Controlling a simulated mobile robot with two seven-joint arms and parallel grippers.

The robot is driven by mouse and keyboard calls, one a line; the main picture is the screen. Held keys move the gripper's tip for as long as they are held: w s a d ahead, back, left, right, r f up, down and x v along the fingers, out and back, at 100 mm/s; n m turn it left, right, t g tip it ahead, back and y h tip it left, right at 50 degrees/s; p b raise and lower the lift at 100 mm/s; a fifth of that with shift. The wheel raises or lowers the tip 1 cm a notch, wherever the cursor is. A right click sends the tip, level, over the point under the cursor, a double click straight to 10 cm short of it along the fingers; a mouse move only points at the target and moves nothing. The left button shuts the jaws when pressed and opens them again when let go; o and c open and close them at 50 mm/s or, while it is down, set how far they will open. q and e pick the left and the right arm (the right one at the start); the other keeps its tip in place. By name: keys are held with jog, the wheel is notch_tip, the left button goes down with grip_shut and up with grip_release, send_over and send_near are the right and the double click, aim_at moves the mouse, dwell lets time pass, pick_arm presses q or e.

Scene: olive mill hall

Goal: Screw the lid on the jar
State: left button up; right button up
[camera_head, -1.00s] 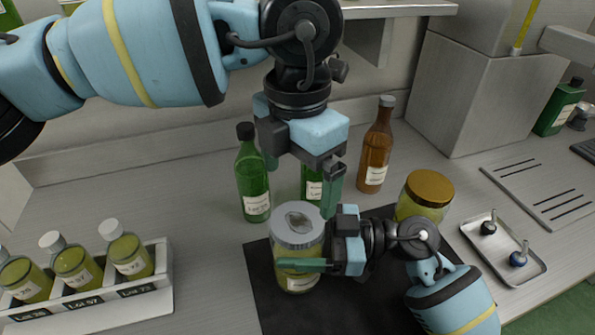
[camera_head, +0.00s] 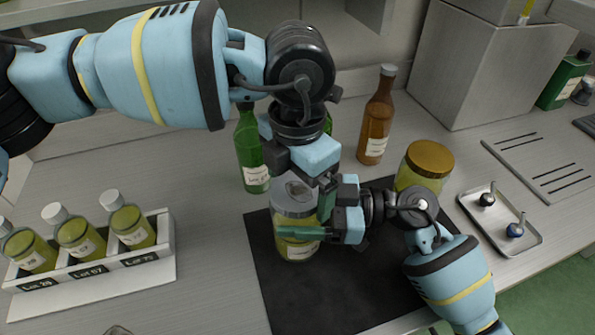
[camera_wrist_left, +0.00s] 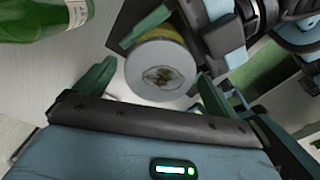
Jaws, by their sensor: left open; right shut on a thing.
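The jar (camera_head: 297,249) stands upright on the dark mat (camera_head: 290,300), with a label and yellowish contents. A silver-grey lid (camera_head: 291,202) sits on its mouth; whether it is threaded on, I cannot tell. My right gripper (camera_head: 305,234) is shut on the jar's side from the right. My left gripper (camera_head: 306,186) is open just above the lid, pointing down. In the left wrist view the lid (camera_wrist_left: 160,76) shows as a pale disc with a mottled centre, between the two green fingers and apart from them.
A gold-lidded jar (camera_head: 425,166) stands behind my right arm. A green bottle (camera_head: 252,155) and a brown bottle (camera_head: 376,122) stand at the back. A rack (camera_head: 100,270) with small bottles is at left, a metal tray (camera_head: 525,243) at right.

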jog(key=shift+f, duration=0.1)
pick_arm(q)
jog(key=c, duration=1)
jog(key=o, duration=1.1)
jog(key=shift+r, duration=0.1)
notch_tip(320, 180, up, 12)
jog(key=shift+f, duration=0.1)
pick_arm(e)
jog(key=o, duration=1.9)
